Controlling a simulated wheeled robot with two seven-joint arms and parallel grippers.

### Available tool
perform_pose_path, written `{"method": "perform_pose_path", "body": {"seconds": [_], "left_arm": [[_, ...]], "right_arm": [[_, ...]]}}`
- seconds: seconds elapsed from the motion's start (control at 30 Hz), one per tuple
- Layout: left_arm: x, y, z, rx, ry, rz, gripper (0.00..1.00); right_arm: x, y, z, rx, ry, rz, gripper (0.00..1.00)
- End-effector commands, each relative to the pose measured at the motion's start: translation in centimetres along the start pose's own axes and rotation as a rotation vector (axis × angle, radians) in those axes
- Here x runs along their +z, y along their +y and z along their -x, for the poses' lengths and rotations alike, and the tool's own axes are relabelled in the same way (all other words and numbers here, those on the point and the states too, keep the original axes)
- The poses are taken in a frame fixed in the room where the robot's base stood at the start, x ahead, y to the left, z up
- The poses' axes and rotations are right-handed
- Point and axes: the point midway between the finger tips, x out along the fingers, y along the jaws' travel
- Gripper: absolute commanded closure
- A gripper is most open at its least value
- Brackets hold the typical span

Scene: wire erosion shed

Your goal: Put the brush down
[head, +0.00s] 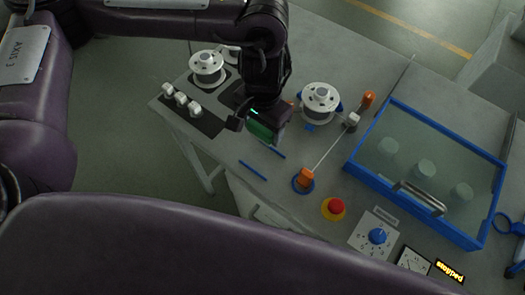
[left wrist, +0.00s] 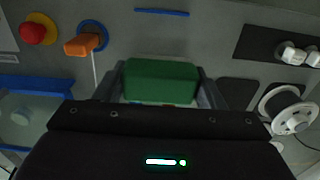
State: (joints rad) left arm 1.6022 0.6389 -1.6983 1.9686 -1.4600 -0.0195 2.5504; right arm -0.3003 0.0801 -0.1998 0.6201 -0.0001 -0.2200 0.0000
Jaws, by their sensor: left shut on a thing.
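My left gripper (head: 258,122) hangs over the grey table, near its front edge. It is shut on a green block-shaped thing, which I take to be the brush (head: 262,132). In the left wrist view the green brush (left wrist: 161,80) fills the space between the two fingers of my left gripper (left wrist: 162,92). Its bristles cannot be made out. Two thin blue strips (head: 253,171) lie on the table just in front of and below the brush. Whether the brush touches the table I cannot tell. My right gripper is not in view.
White spools (head: 319,98) stand behind and beside the gripper. An orange guide post (head: 306,177) with a wire, a red button (head: 336,206) and a blue-framed clear lid (head: 420,165) are to the right. White knobs (head: 180,100) sit on a dark plate to the left.

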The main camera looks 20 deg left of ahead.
Motion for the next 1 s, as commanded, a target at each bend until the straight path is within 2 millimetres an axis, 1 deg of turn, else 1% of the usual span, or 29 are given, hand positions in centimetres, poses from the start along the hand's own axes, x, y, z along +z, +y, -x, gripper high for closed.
{"method": "perform_pose_path", "body": {"seconds": [0.03, 0.1, 0.2, 0.3, 0.5, 0.57, 0.6, 0.73, 1.0], "left_arm": [[0.2, 0.1, -1.5, 0.003, -0.008, 0.002, 0.55], [0.2, 0.1, -3.3, 0.004, -0.007, 0.002, 0.55], [0.2, 0.1, -5.6, 0.003, -0.006, 0.002, 0.55], [0.1, 0.0, -7.3, 0.001, -0.004, 0.002, 0.55], [0.1, 0.0, -8.9, 0.001, -0.001, 0.0, 0.55], [0.1, 0.0, -9.8, 0.0, -0.003, 0.0, 0.55], [0.1, 0.1, -10.6, 0.002, -0.005, 0.001, 0.55], [0.1, 0.1, -12.1, 0.001, -0.002, 0.0, 0.55], [0.0, 0.0, -12.3, 0.0, 0.001, -0.001, 0.55]], "right_arm": [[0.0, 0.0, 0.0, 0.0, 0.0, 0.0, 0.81], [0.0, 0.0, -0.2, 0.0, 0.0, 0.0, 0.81], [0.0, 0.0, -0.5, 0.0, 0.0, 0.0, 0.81], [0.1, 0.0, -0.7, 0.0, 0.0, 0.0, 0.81], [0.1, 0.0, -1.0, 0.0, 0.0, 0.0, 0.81], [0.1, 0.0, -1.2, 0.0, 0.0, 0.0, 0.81], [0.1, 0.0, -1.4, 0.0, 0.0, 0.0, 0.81], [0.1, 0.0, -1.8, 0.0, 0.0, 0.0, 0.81], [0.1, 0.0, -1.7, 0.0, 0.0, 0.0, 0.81]]}}
